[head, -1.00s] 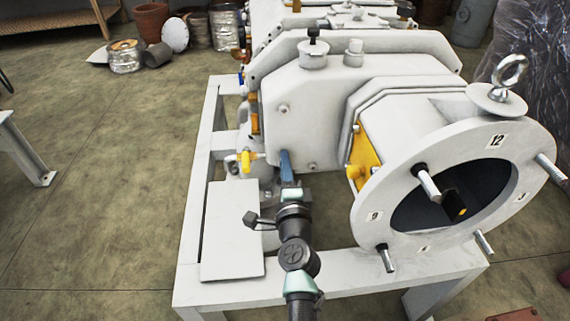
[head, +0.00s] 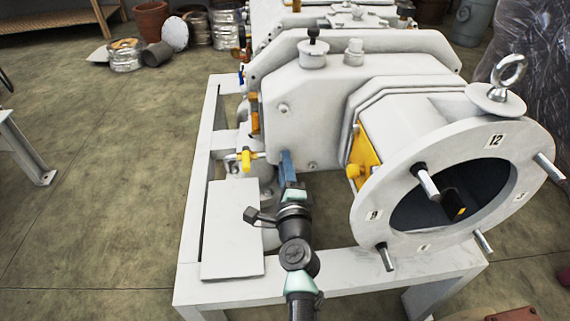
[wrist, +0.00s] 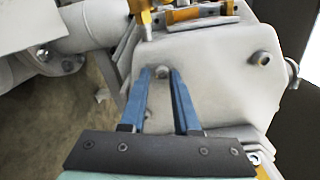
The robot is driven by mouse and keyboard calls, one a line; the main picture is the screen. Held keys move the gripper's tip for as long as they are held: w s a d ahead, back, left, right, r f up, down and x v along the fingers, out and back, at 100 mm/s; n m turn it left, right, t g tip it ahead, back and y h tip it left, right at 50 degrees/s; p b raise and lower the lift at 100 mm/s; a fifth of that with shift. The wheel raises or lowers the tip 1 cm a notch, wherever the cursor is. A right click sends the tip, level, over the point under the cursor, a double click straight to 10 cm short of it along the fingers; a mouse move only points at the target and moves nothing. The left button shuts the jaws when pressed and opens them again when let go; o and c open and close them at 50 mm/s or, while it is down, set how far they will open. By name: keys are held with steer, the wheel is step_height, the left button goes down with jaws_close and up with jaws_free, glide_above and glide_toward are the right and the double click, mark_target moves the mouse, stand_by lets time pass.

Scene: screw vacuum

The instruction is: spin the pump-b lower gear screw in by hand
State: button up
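My gripper (wrist: 161,74) has two blue fingers, held apart. In the wrist view they point at the pale grey pump housing (wrist: 210,95). A small grey screw head (wrist: 162,72) sits between the two fingertips, with a narrow gap visible on each side. I cannot tell whether it is the pump-b lower gear screw. In the head view my gripper (head: 288,166) is at the left side of the housing (head: 310,110), and the housing hides the screw between the fingers. A front-face screw (head: 312,166) shows to the right of the fingers.
A yellow-handled valve (head: 247,158) is just left of my gripper. A flat white plate (head: 232,230) lies on the frame below left. The large round flange (head: 375,215) with studs stands to the right. Another bolt (wrist: 262,58) protrudes from the housing.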

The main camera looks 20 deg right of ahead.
steer(key=shift+o, duration=1.4)
steer(key=shift+r, duration=0.1)
steer(key=p+v, duration=0.2)
steer(key=v, duration=1.1)
steer(key=shift+p, duration=0.3)
steer(key=shift+r, duration=0.1)
